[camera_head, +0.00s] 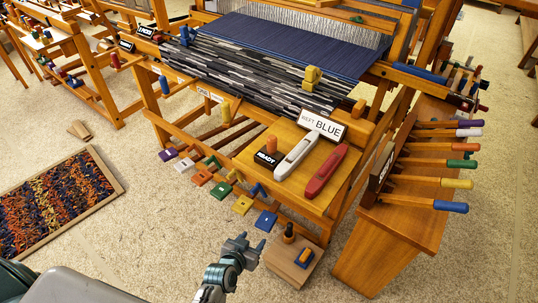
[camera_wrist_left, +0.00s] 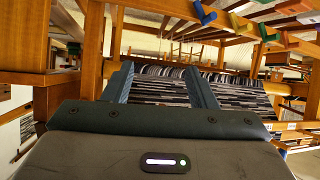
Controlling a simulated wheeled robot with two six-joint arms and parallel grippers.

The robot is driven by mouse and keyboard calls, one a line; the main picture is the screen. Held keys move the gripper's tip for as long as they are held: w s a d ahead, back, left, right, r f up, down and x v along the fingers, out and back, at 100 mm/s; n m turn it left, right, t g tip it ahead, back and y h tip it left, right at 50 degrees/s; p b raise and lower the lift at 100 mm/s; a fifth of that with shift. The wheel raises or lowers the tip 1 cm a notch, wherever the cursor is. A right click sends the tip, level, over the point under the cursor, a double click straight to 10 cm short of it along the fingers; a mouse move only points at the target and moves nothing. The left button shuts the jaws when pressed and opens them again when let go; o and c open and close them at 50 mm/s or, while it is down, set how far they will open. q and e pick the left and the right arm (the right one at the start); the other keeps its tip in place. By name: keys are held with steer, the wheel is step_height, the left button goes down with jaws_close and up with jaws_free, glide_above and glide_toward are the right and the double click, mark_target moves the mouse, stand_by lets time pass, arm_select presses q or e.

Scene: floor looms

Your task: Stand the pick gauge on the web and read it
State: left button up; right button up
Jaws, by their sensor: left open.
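The loom's web shows a dark blue stretch (camera_head: 285,45) at the back and a black, grey and white striped stretch (camera_head: 235,75) in front. A yellow block-like piece (camera_head: 312,78) stands on the striped part near its right side. Blue pegs (camera_head: 187,36) stand at its left. I cannot tell which piece is the pick gauge. My left gripper (camera_head: 248,243) is open and empty, low in front of the loom and left of a small wooden block. In the left wrist view its two fingers (camera_wrist_left: 161,82) are apart, with striped cloth beyond. My right gripper is not in view.
A wooden shelf (camera_head: 290,180) holds a white shuttle (camera_head: 297,156), a red shuttle (camera_head: 326,171) and a BLUE sign (camera_head: 323,126). Coloured treadles (camera_head: 243,204) stick out below. A wooden block (camera_head: 283,262) stands near my gripper. A handled rack (camera_head: 405,205) is at right.

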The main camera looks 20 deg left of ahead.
arm_select(q)
steer(key=w+r+t, duration=0.4)
steer(key=r, duration=1.2)
steer(key=t, duration=0.2)
glide_toward(270, 151)
steer(key=w+p, duration=0.1)
steer(key=w, duration=0.3)
steer(key=shift+d+p, duration=0.15)
steer(key=shift+p, duration=0.2)
steer(key=w+p, duration=0.1)
steer(key=w, duration=0.3)
steer(key=shift+d+p, duration=0.2)
steer(key=shift+p, duration=0.15)
steer(key=shift+w+f, duration=0.15)
steer(key=shift+w, duration=0.3)
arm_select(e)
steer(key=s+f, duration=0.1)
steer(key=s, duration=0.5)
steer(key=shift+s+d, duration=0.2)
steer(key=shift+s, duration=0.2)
arm_select(q)
jaws_close()
